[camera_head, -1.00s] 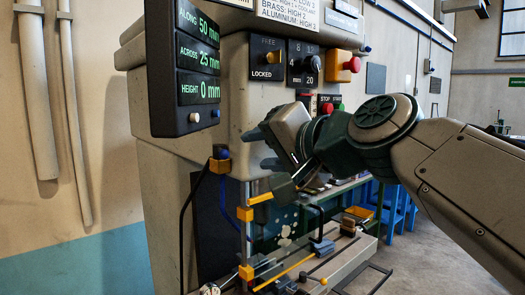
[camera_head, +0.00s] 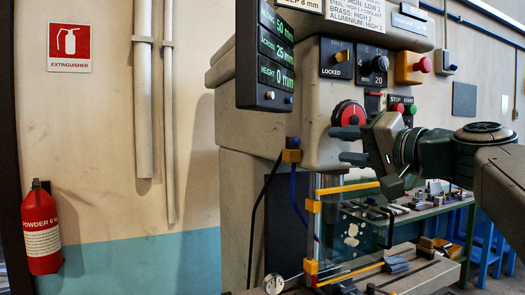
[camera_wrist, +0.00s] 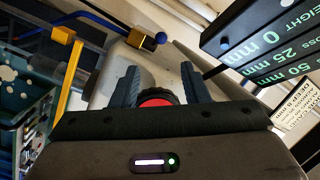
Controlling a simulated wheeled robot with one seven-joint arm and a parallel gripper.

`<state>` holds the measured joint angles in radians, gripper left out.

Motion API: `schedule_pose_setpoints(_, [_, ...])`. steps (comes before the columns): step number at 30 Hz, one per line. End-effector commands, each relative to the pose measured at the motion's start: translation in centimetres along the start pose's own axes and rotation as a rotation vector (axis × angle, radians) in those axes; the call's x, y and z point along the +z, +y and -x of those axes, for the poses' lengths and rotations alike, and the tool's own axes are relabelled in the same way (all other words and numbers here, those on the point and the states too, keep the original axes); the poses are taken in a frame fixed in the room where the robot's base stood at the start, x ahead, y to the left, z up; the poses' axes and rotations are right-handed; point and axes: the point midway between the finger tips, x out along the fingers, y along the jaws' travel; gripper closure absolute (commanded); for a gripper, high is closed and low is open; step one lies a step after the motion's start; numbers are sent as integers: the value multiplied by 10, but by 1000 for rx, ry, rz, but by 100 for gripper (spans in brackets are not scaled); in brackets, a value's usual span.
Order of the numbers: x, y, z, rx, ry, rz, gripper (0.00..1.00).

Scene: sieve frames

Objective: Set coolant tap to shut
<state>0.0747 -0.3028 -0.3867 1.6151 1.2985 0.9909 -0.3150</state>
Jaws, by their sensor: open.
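My gripper (camera_head: 337,145) is open and empty, its two dark fingers pointing left in front of the machine's grey column. In the wrist view, my gripper (camera_wrist: 158,80) has a red-and-black round knob (camera_wrist: 155,98) showing between its fingers; I cannot tell the depth between them. In the head view, this red dial (camera_head: 349,113) sits on the column just above the fingers. A yellow fitting with a blue knob on top (camera_head: 292,148) and a blue hose is left of the fingers; it also shows in the wrist view (camera_wrist: 150,40). No tap label is readable.
The readout box (camera_head: 264,55) juts out above left. A clear guard with yellow brackets (camera_head: 313,205) stands below the gripper. The FREE/LOCKED switch (camera_head: 336,58) and stop/start buttons (camera_head: 402,107) are above. A fire extinguisher (camera_head: 40,230) hangs at far left.

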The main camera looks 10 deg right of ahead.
Motion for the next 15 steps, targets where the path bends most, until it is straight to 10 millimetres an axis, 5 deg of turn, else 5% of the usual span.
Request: schedule_pose_setpoints(15, [3,-4,-97,-3,-11,-1,59])
